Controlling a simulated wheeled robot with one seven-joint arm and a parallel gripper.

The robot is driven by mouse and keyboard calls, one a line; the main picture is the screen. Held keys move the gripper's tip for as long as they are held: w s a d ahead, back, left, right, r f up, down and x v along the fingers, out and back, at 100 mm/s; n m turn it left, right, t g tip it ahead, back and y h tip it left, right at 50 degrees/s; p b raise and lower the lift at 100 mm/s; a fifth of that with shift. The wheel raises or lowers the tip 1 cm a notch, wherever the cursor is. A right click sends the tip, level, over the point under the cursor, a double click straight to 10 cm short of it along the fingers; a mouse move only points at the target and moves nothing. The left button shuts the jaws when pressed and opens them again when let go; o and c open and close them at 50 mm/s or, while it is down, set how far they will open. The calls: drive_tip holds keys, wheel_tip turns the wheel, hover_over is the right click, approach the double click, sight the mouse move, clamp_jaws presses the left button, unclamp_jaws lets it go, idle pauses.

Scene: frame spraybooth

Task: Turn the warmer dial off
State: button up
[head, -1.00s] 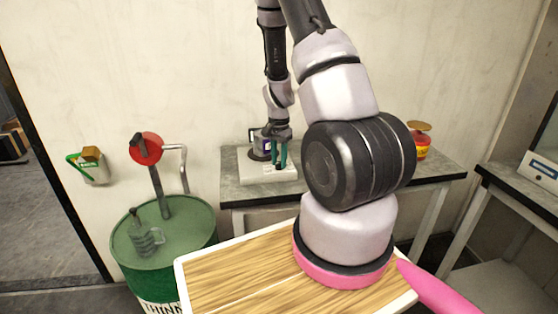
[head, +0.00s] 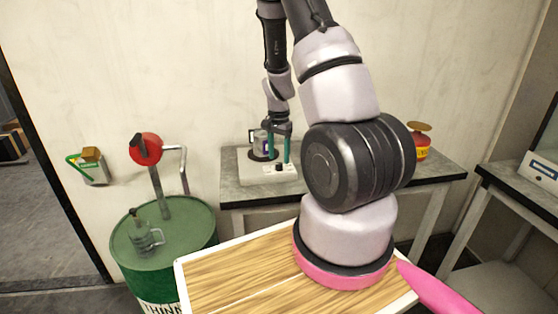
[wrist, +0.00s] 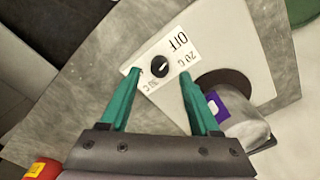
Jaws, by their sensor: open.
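The warmer (head: 256,176) is a pale flat box on the grey bench; its pale top also shows in the wrist view (wrist: 243,50). Its black dial (wrist: 160,67) sits on a white label plate with "OFF" and temperature marks; in the head view the dial is a small dark spot (head: 279,168). I cannot tell which mark it points to. My gripper (wrist: 160,74) has two teal fingers, open, with their tips apart on either side of the dial. In the head view my gripper (head: 278,160) hangs just above the warmer's front part. Nothing is held.
A jar with a purple label (wrist: 240,125) stands on the warmer's dark round plate (wrist: 222,80), close to one finger. A red and yellow container (head: 423,148) is at the right of the bench (head: 235,188). A green drum (head: 190,240) stands left.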

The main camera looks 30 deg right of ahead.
sight(279, 163)
wheel_tip(279, 163, up, 8)
drive_tip(key=shift+r, duration=0.2)
idle(0.4)
